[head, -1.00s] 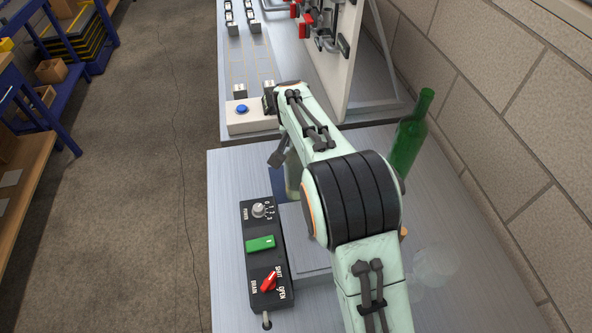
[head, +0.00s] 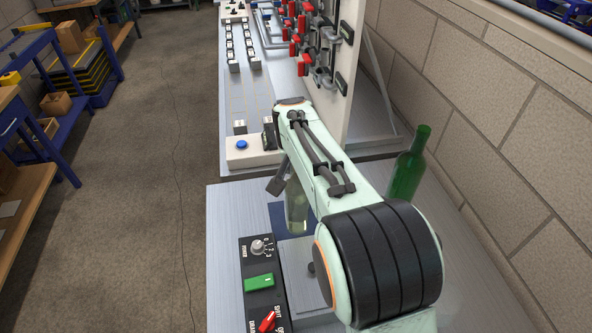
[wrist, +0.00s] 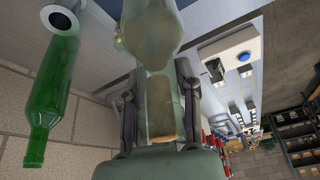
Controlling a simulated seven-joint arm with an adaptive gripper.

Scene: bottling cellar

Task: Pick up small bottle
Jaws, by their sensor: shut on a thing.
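The small bottle is pale, greenish and see-through. In the head view the small bottle (head: 297,208) shows below my forearm, partly hidden by it, upright or nearly so, over the blue patch on the bench. My gripper (wrist: 157,82) is shut on it, with a dark finger on each side in the wrist view. There the small bottle (wrist: 150,40) fills the top middle, with its wide body away from the camera. I cannot tell whether its base touches the bench.
A tall green bottle (head: 408,172) stands to the right, near the block wall, and shows large at the left of the wrist view (wrist: 50,95). A control box (head: 259,282) with knobs lies at the left. A white box with a blue button (head: 241,145) and an upright panel stand behind.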

